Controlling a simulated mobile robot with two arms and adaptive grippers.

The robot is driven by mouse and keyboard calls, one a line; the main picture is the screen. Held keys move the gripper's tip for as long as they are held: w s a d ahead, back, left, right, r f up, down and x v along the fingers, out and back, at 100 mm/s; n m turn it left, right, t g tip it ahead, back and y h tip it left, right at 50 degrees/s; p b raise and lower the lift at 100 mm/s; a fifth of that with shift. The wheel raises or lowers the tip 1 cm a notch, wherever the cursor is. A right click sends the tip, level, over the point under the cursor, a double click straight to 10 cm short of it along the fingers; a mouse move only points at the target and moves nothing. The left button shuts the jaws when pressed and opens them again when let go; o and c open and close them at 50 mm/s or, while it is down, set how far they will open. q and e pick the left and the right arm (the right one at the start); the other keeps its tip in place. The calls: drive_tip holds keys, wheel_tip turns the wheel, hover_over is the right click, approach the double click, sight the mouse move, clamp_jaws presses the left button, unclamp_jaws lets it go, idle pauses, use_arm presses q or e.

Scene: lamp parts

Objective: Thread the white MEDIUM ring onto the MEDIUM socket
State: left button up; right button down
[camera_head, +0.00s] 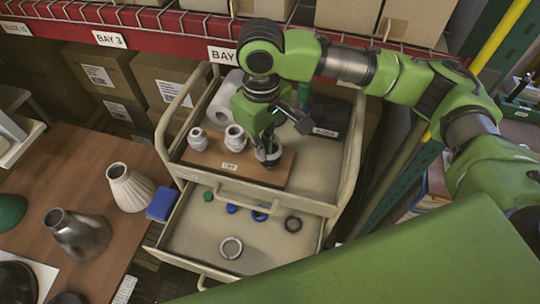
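A whitish ring (231,247) lies flat in the open drawer. Two white sockets, a left one (198,139) and a middle one (235,136), stand upright on a brown wooden board (228,168) on top of the cart. A third, greyish socket-like piece (268,157) is at the board's right end, partly hidden by my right gripper (269,143). That gripper points down right over this piece. Its fingers are small and dark, and I cannot tell whether they grip anything. Which socket is the medium one is not readable. My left gripper is not in view.
A white roll (222,100) and a dark box (330,122) stand behind the board. Lampshades (132,188) stand on the left table.

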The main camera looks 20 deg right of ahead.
drive_tip(key=shift+s+f+p, duration=0.2)
drive_tip(key=shift+f+p, duration=0.05)
drive_tip(key=shift+p, duration=0.35)
idle(1.0)
drive_tip(key=shift+r+m+p, duration=0.1)
drive_tip(key=shift+m+p, duration=0.2)
drive_tip(key=shift+p, duration=0.25)
drive_tip(key=shift+w+a+m+p, duration=0.1)
drive_tip(key=shift+w+m+p, duration=0.1)
drive_tip(key=shift+m+p, duration=1.25)
drive_tip(key=shift+w+m+p, duration=0.2)
drive_tip(key=shift+m+p, duration=0.85)
drive_tip(key=shift+p, duration=0.65)
drive_tip(key=shift+w+m+p, duration=0.15)
drive_tip(key=shift+m+p, duration=0.15)
drive_tip(key=shift+m, duration=0.3)
drive_tip(key=shift+f, duration=0.2)
